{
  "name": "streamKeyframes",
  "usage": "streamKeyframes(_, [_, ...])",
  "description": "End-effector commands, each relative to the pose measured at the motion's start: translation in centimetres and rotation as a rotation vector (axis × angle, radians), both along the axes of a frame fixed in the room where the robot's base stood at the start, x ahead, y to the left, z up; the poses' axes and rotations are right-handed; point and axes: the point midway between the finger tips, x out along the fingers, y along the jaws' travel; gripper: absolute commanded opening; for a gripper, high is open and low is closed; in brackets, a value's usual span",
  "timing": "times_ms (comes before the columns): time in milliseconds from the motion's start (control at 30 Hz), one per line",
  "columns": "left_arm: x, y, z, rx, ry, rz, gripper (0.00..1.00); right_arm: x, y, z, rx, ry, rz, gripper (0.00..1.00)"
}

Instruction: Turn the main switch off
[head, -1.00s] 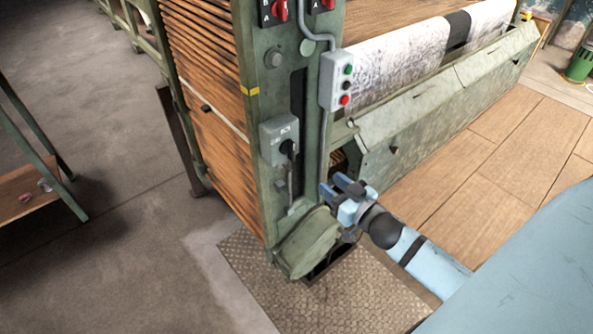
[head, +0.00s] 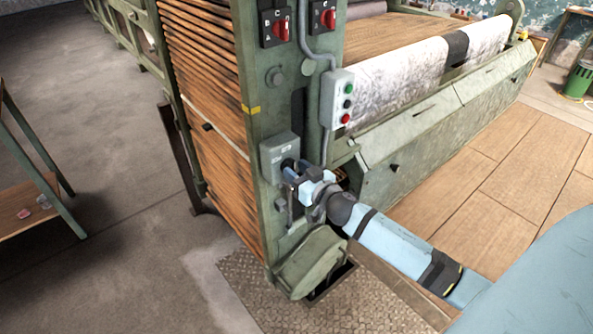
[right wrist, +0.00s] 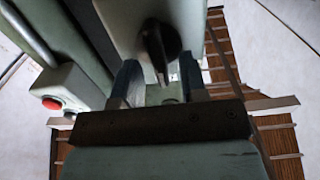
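The main switch is a grey box (head: 274,148) with a black rotary handle on the green machine post. My right gripper (head: 290,168) is right at the handle and covers most of it in the head view. In the right wrist view the black handle (right wrist: 160,50) hangs down from the grey box (right wrist: 125,22). There my right gripper (right wrist: 160,75) is open, one finger on each side of the handle's lower end, with gaps visible. Whether a finger touches the handle I cannot tell. My left gripper is not in view.
A push-button box (head: 338,98) with green, black and red buttons sits right of the switch. Two red rotary switches (head: 278,28) (head: 322,18) are higher on the post. A green cover (head: 308,262) bulges below. Wooden slats (head: 205,110) lie left.

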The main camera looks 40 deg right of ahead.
Motion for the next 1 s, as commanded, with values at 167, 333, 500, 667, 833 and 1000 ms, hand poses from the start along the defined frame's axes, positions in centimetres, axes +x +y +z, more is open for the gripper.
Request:
streamKeyframes(167, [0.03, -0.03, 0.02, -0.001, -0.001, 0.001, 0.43, 0.43, 0.02, -0.03, -0.001, 0.001, 0.000, 0.39])
streamKeyframes(333, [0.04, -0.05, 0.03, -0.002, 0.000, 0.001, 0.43, 0.41, 0.02, -0.03, -0.001, 0.001, 0.000, 0.39])
streamKeyframes(500, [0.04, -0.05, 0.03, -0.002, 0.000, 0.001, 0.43, 0.39, 0.02, -0.03, -0.001, 0.001, 0.000, 0.03])
streamKeyframes(667, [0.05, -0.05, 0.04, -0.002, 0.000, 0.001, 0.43, 0.39, 0.03, -0.03, -0.001, 0.001, 0.000, 0.00])
streamKeyframes(833, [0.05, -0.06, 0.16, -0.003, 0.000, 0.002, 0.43, 0.38, 0.04, 0.00, -0.020, -0.001, -0.001, 0.00])
streamKeyframes(1000, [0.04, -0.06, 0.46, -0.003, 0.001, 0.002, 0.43, 0.38, 0.07, 0.04, -0.083, -0.005, -0.001, 0.00])
